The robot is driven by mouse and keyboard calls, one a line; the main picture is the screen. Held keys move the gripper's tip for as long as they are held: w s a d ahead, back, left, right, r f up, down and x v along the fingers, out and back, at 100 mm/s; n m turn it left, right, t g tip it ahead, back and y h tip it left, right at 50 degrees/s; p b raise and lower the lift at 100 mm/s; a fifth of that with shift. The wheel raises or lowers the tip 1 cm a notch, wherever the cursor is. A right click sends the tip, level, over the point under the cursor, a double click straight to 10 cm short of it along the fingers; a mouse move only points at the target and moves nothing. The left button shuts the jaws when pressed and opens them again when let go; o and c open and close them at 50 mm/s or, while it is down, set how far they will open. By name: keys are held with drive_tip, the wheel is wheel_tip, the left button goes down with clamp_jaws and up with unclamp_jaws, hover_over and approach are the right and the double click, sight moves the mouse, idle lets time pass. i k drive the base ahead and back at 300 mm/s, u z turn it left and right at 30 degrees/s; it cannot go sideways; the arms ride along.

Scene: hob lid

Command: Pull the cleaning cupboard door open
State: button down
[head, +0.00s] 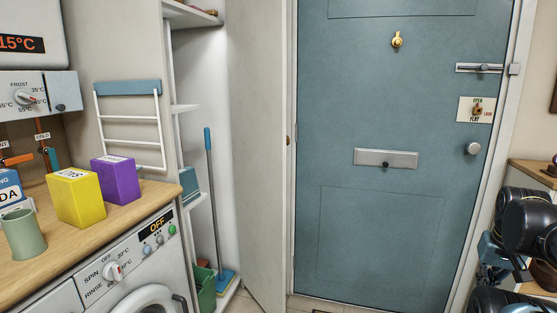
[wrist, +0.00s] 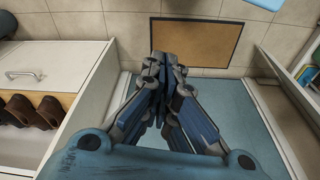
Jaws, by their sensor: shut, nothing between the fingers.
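The cleaning cupboard (head: 211,60) stands left of the blue front door in the head view. Its pale door (head: 262,150) is swung out from the cupboard, and the inside is in plain view. A small brown spot shows near the door's right edge; I cannot tell whether it is a knob. Inside are white shelves, a blue broom (head: 211,190) and a green bucket (head: 204,288). My gripper (wrist: 158,62) is shut and empty in the wrist view, apart from the cupboard door. In the head view only dark parts of my arm show at the right edge.
The blue front door (head: 390,110) is shut. A washing machine (head: 125,285) under a wooden worktop (head: 150,195) stands at the left, with yellow and purple boxes on top. In the wrist view, a brown mat (wrist: 195,42) lies on tiles, and brown shoes (wrist: 48,110) sit in a white unit.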

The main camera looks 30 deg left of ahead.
sight(256, 30)
drive_tip(key=z, duration=1.15)
drive_tip(key=k, duration=1.75)
drive_tip(key=u, duration=1.15)
drive_tip(key=i, duration=1)
drive_tip(key=z, duration=0.05)
